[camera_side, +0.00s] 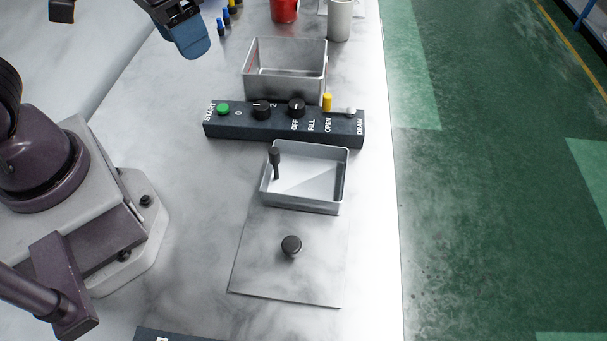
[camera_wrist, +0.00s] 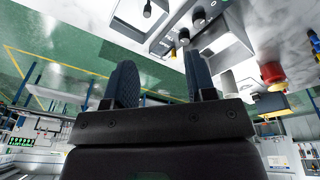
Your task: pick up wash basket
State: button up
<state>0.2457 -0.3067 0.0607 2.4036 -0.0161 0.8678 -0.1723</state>
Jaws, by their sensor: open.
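A shallow rectangular metal tray with a black upright handle (camera_side: 331,205) sits on the bench below the control box and looks like the wash basket. A deeper open metal bin (camera_side: 285,88) stands behind the box; which of the two is the basket is not certain. My gripper (camera_side: 190,40) is at the upper left in the side view, raised and apart from both. In the wrist view my gripper (camera_wrist: 163,75) shows two dark fingers spread apart with nothing between them.
A dark control box (camera_side: 225,130) with a green button and knobs lies between the containers. A flat plate with a black knob (camera_side: 291,245) lies in front of the tray. A red container (camera_side: 284,10), a grey cup (camera_side: 339,20) and small blue-and-yellow items stand at the back.

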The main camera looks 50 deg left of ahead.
jog(key=w+d+f+n+g, duration=0.2)
jog(key=w+d+f+n, duration=0.2)
jog(key=f+n, duration=0.3)
jog(key=n, duration=1)
send_near(274, 150)
jog(key=shift+y, duration=0.4)
jog(key=f, duration=0.1)
jog(key=d+f, duration=0.1)
jog(key=f, duration=0.3)
jog(key=shift+s+d+f, duration=0.2)
jog(key=shift+s, duration=0.15)
jog(key=f, duration=0.5)
jog(key=shift+w+a+f, duration=0.1)
jog(key=shift+w+a, duration=0.1)
jog(key=shift+a, duration=0.1)
grip_shut()
